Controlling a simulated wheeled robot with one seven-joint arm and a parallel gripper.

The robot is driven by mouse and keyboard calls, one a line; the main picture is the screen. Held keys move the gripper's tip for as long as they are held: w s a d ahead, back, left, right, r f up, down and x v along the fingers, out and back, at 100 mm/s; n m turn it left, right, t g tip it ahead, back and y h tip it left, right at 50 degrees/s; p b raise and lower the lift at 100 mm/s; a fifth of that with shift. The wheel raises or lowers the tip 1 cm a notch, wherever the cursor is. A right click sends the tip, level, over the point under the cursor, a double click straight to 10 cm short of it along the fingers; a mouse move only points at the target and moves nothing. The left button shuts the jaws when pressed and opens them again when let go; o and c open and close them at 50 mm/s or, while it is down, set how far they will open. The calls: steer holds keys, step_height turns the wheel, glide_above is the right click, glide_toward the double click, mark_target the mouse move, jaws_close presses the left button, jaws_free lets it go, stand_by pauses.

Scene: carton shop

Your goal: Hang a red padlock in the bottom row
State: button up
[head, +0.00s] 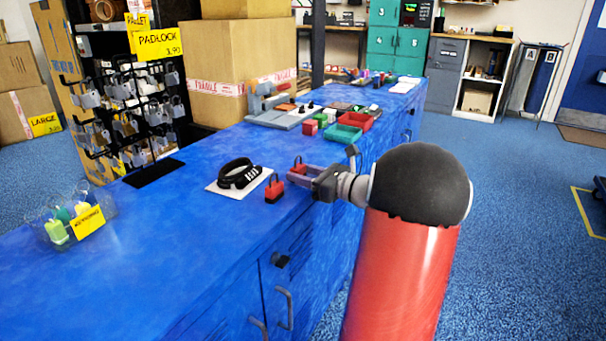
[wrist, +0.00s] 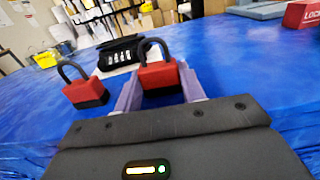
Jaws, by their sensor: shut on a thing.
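My gripper (head: 303,176) is shut on a red padlock (head: 299,166) over the blue counter. In the wrist view the held red padlock (wrist: 158,76) sits between the two fingers, shackle up. A second red padlock (head: 274,188) stands on the counter just left of my gripper; it also shows in the wrist view (wrist: 84,92). The padlock rack (head: 130,100) stands at the back left, with rows of hooks holding grey and dark padlocks. Its bottom row is partly hidden behind the counter.
A black coiled lock (head: 239,174) lies on a white card beside the padlocks. A clear bin (head: 62,235) with a yellow label holds green and teal items at the left. Trays (head: 343,135) and tools stand farther along the counter. The counter's front left is clear.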

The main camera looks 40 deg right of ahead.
steer(key=shift+r, duration=0.2)
steer(key=shift+s+r+p, duration=0.2)
steer(key=shift+r+p, duration=0.55)
steer(key=shift+p, duration=0.05)
steer(key=shift+r, duration=0.1)
steer(key=shift+d, duration=0.1)
steer(key=p+v, duration=0.1)
steer(key=v, duration=0.7)
steer(key=shift+s, duration=0.25)
stand_by(0.4)
steer(key=shift+d, duration=0.15)
stand_by(1.2)
